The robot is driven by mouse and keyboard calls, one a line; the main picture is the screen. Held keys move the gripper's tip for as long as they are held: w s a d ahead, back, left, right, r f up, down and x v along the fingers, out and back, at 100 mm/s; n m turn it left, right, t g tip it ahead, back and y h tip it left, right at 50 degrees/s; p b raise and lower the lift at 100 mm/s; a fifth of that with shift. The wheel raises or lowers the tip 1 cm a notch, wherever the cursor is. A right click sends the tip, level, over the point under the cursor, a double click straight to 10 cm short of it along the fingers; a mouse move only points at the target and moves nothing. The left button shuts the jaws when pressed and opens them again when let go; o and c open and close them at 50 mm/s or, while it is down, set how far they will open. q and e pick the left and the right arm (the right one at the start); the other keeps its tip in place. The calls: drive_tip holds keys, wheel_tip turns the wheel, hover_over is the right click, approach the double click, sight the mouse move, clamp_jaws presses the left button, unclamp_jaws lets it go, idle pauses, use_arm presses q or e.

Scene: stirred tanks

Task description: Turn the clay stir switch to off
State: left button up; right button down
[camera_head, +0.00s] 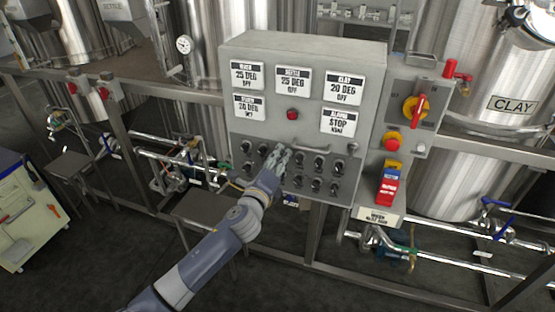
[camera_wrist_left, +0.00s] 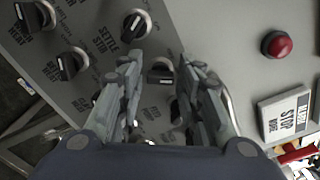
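The grey control panel (camera_head: 262,118) carries rows of black rotary switches, such as one at its lower right (camera_head: 338,167). Their labels are too small to read in the head view, so I cannot tell which is the clay stir switch. My left gripper (camera_head: 282,152) is in front of the panel's lower middle and hides part of the switches. In the left wrist view, the left gripper (camera_wrist_left: 158,62) is open, its fingers apart on either side of a black switch (camera_wrist_left: 160,72). Another switch (camera_wrist_left: 136,26), by a label seeming to read "SETTLE STIR", is beyond the fingers. My right gripper is not in view.
A display reading "CLAY 20 DEG OFF" (camera_head: 344,88) and a red button (camera_head: 292,114) are above the switches. A horizontal handle (camera_head: 311,149) is right of the gripper. A red-yellow rotary switch (camera_head: 415,108) is at right. The tank marked CLAY (camera_head: 450,170) stands behind.

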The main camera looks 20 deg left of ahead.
use_arm(q)
clamp_jaws()
drive_tip(key=shift+n, duration=0.3)
drive_tip(key=n, duration=1.1)
drive_tip(key=shift+f+n, duration=0.1)
drive_tip(key=shift+n, duration=0.2)
idle(0.3)
drive_tip(key=o, duration=0.5)
unclamp_jaws()
drive_tip(key=shift+o, duration=0.2)
